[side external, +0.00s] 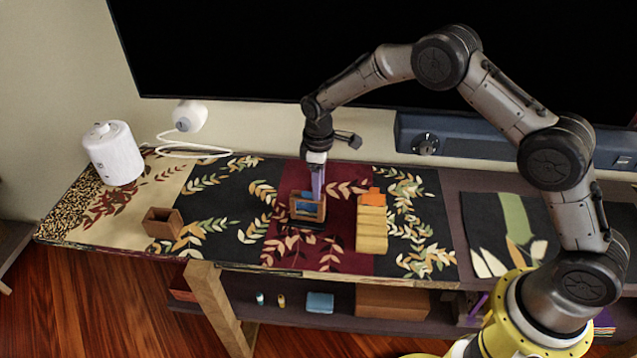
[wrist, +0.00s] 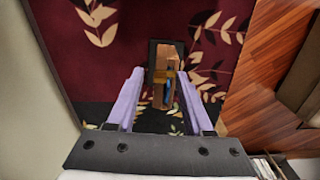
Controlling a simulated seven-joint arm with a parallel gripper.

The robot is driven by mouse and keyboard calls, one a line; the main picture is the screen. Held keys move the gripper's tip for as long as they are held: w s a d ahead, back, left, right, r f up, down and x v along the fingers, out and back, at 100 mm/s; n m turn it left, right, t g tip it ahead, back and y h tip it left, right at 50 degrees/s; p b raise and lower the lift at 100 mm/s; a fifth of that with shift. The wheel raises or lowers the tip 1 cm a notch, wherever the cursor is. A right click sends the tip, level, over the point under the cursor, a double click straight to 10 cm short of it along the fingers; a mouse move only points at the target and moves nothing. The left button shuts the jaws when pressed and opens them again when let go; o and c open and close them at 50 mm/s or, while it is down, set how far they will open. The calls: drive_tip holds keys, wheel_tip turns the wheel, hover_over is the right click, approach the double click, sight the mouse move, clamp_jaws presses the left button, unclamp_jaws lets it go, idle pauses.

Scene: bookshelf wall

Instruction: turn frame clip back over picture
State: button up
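A small brown wooden picture frame (side external: 307,212) with a blue picture stands on the dark red part of the table runner. In the wrist view the frame (wrist: 172,92) is seen from above, on a black base, between my fingers. A small yellowish piece (wrist: 165,76) at its top edge may be the clip; I cannot tell how it is turned. My gripper (side external: 318,194) points down just above and behind the frame. In the wrist view its two purple fingers (wrist: 160,75) are apart, with no object visibly clamped. Contact with the frame cannot be told.
A stepped yellow wooden block (side external: 371,235) with an orange piece (side external: 373,198) stands right of the frame. A small brown box (side external: 162,223) and a white canister (side external: 114,155) are at left. A black screen (side external: 300,50) rises behind.

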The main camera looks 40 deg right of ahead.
wheel_tip(320, 180, up, 14)
idle(0.6)
drive_tip(key=shift+f, duration=0.1)
wheel_tip(320, 180, up, 12)
drive_tip(key=s+d+f+t, duration=0.1)
drive_tip(key=s+d+t, duration=0.1)
drive_tip(key=s, duration=0.1)
drive_tip(key=s+d+r+m+t, duration=0.2)
drive_tip(key=s+d+r, duration=0.2)
drive_tip(key=s+r, duration=0.65)
drive_tip(key=s+d+f+m+t, duration=0.1)
drive_tip(key=s+m+t, duration=0.15)
drive_tip(key=s, duration=1.25)
drive_tip(key=s+f+m, duration=0.3)
drive_tip(key=s+f, duration=0.4)
drive_tip(key=f, duration=0.1)
drive_tip(key=shift+s+d+f+g, duration=0.25)
drive_tip(key=shift+d+g, duration=0.1)
drive_tip(key=shift+g, duration=0.1)
